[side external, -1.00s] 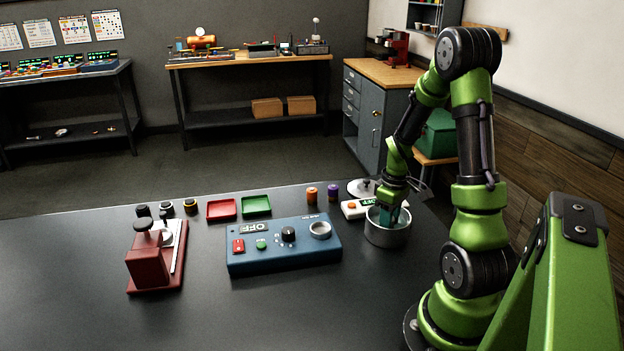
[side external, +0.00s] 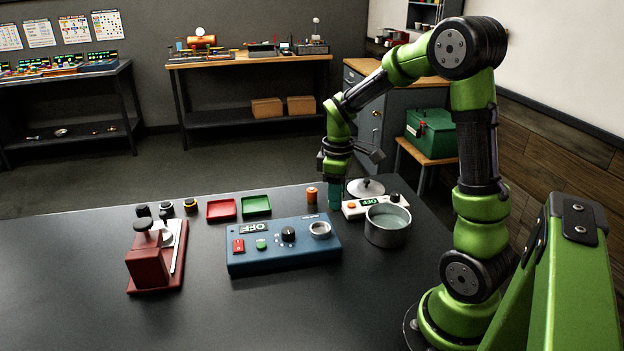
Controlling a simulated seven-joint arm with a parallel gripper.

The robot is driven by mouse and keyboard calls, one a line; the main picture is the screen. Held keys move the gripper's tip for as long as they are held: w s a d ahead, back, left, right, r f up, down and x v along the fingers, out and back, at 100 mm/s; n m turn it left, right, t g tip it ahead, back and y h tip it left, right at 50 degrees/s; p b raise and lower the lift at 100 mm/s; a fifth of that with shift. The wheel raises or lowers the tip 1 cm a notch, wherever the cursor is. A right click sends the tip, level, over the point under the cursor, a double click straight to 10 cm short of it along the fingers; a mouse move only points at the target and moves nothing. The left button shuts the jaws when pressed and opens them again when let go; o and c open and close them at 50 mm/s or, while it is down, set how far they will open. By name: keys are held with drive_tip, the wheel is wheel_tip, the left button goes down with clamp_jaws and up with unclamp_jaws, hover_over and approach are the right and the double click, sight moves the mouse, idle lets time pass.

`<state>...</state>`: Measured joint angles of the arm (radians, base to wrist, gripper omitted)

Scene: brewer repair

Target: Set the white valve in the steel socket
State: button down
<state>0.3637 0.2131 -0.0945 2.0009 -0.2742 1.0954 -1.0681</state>
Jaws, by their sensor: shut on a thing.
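My gripper (side external: 335,197), with teal fingers, points down behind the back right corner of the blue control box (side external: 262,262). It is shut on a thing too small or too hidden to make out. I cannot tell its height above the table. I cannot pick out the white valve for certain in this view. A steel ring-shaped socket (side external: 320,230) sits on the right of the box top, in front of the fingers and apart from them. Its opening shows nothing standing in it. The box display reads OFF.
A steel pot (side external: 388,228) stands right of the box, near a white switch unit (side external: 365,207) and a lid (side external: 366,187). An orange cylinder (side external: 312,195) is left of my fingers. Red (side external: 221,210) and green (side external: 256,206) trays and a red press (side external: 150,265) are farther left.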

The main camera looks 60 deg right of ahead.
drive_tip(key=shift+n, duration=0.6)
drive_tip(key=shift+w+a+f, duration=0.4)
drive_tip(key=shift+a+f, duration=0.05)
drive_tip(key=shift+f, duration=0.2)
drive_tip(key=shift+w+a+f, duration=0.35)
drive_tip(key=shift+a+f, duration=0.1)
drive_tip(key=shift+f, duration=0.25)
drive_tip(key=shift+w+a+f, duration=0.4)
drive_tip(key=shift+a+f, duration=0.05)
drive_tip(key=shift+f, duration=0.2)
drive_tip(key=shift+f, duration=0.4)
drive_tip(key=shift+f, duration=0.35)
drive_tip(key=shift+f, duration=0.4)
idle(0.6)
drive_tip(key=c, duration=0.7)
unclamp_jaws()
drive_tip(key=shift+o, duration=0.6)
